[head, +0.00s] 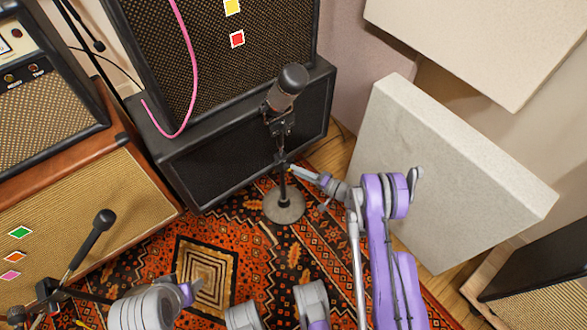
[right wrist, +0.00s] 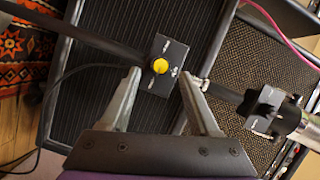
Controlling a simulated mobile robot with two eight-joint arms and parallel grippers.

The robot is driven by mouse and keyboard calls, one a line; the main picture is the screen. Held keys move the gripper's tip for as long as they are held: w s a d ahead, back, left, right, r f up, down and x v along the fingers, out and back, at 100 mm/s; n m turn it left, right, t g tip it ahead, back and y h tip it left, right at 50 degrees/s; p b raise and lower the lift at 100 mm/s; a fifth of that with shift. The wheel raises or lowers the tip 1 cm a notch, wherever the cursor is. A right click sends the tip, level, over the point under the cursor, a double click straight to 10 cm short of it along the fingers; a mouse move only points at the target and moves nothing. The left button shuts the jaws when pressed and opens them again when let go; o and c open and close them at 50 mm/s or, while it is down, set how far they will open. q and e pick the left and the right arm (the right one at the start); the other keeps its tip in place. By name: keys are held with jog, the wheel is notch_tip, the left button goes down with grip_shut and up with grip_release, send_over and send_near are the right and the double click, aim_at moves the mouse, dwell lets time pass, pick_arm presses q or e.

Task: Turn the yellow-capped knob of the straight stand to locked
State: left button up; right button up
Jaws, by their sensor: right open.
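The straight stand has a round grey base (head: 284,205) on the rug, an upright pole and a dark microphone (head: 288,82) on top. In the right wrist view, the yellow-capped knob (right wrist: 160,66) sits on a small black plate (right wrist: 168,52) with white marks too small to read. My right gripper (right wrist: 160,77) is open, its fingertips to either side of the knob and just short of it, with no contact visible. In the head view the right gripper (head: 300,171) is beside the pole at mid-height. My left arm shows at the bottom left; its fingers cannot be made out.
A black speaker cabinet (head: 250,140) stands close behind the stand. A pale panel (head: 440,170) leans to the right of my right arm. A second microphone (head: 100,225) on a tilted boom is at the lower left.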

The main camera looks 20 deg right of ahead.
pick_arm(q)
jog(key=shift+s+r+p, duration=0.15)
jog(key=shift+r+p, duration=0.5)
pick_arm(e)
jog(key=v, duration=0.7)
jog(key=shift+s+d, duration=0.3)
jog(key=shift+s, duration=0.05)
jog(key=shift+r, duration=0.1)
jog(key=s+a+r+n+g+h, duration=0.25)
jog(key=a+r, duration=0.25)
jog(key=r, duration=0.4)
jog(key=s+a+r+n+g+h, duration=0.1)
jog(key=s+a+r+g+h, duration=0.1)
jog(key=a+r+g, duration=0.45)
jog(key=s+d+r+n+h, duration=0.1)
jog(key=s+d+r+h, duration=0.2)
jog(key=s, duration=0.9)
jog(key=s+d+r+n+h, duration=0.15)
jog(key=s+r+h, duration=0.35)
jog(key=s, duration=0.8)
pick_arm(q)
notch_tip(320, 180, up, 27)
jog(key=w+t+p, duration=0.1)
jog(key=p, duration=2.3)
jog(key=shift+r, duration=0.15)
pick_arm(e)
notch_tip(320, 180, up, 28)
jog(key=w+t+y, duration=0.1)
jog(key=shift+w+a+t, duration=0.25)
jog(key=shift+t, duration=0.05)
